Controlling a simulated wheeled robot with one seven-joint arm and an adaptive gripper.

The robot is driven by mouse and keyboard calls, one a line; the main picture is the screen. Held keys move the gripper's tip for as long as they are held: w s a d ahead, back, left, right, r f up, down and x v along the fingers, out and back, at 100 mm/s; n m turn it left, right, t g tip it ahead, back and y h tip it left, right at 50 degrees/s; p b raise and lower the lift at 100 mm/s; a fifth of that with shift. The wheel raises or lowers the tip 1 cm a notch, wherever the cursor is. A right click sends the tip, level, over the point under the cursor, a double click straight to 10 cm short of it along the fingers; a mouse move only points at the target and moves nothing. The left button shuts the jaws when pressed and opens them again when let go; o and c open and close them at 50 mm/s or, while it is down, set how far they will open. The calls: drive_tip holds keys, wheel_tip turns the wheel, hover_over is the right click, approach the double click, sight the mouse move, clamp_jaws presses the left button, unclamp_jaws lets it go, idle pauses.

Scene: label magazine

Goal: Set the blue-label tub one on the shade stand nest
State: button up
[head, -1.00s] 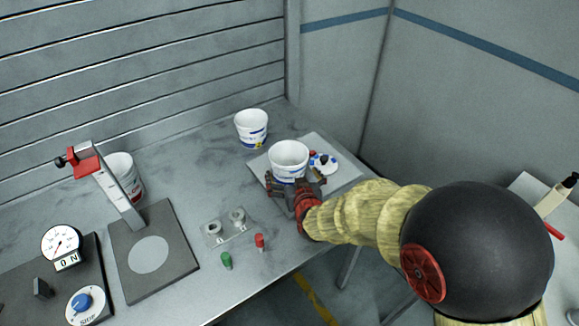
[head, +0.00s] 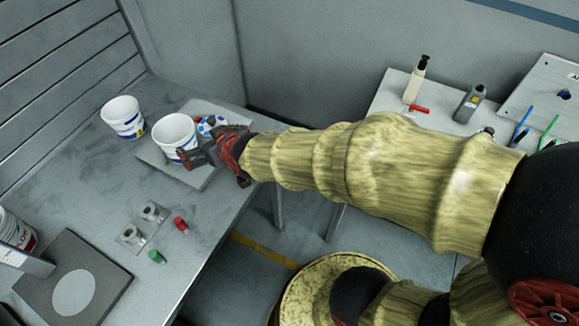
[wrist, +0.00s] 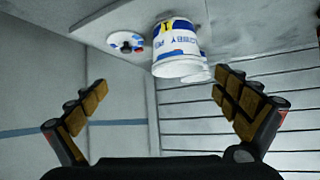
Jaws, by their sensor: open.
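Two white tubs with blue labels are in view. One (head: 175,132) stands upright on a light grey board (head: 205,176); the other (head: 123,116) stands on the table behind and left of it. My gripper (head: 190,150) is open beside the near tub, on its front right side. In the wrist view, which looks upside down, the near tub (wrist: 178,45) lies ahead between the open fingers, apart from them, and partly hides another white tub (wrist: 196,75). A dark plate with a pale round spot (head: 74,293) lies at lower left; whether it is the shade stand nest I cannot tell.
A red-label tub (head: 14,232) is at the left edge. A blue-and-white disc (head: 212,125) is beside the near tub. A small two-post fixture (head: 141,225), a green peg (head: 157,257) and a red peg (head: 181,225) lie in front. A second table (head: 440,119) is at right.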

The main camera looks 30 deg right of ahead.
drive_tip(key=s+d+r+m+g+h, duration=0.1)
drive_tip(key=s+d+r+g, duration=0.1)
drive_tip(key=s+d, duration=0.4)
drive_tip(key=s+d+r+g+h, duration=0.1)
drive_tip(key=s+d+r+g, duration=0.2)
drive_tip(key=s, duration=1.4)
drive_tip(key=d+r, duration=0.2)
drive_tip(key=d, duration=0.1)
drive_tip(key=shift+r+m, duration=0.25)
drive_tip(key=shift+m, duration=0.15)
